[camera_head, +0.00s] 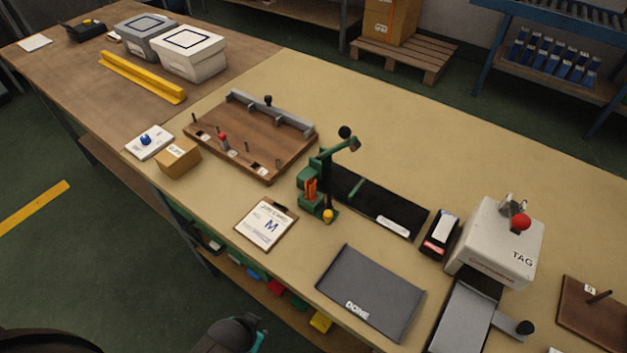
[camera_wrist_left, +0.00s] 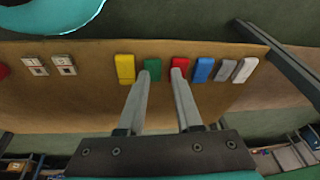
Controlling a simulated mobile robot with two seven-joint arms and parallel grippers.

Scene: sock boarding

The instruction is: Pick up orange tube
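A small upright orange piece (camera_head: 311,188), the only orange tube-like thing I can make out, sits on a green stand (camera_head: 318,172) near the middle of the bench. Its exact shape is too small to tell. My left gripper (camera_wrist_left: 163,74) shows in the left wrist view with its two fingers apart and nothing between them. It points toward a lower shelf with several coloured blocks, well away from the orange piece. In the head view only a dark and teal part of my arm shows at the bottom edge. My right gripper is not in view.
A dark strip (camera_head: 383,204) lies right of the stand. A clipboard (camera_head: 265,224) and a grey DONE mat (camera_head: 370,292) lie in front. A wooden fixture board (camera_head: 250,143) is behind left; a white TAG machine (camera_head: 500,243) stands right. Bare bench lies behind the strip.

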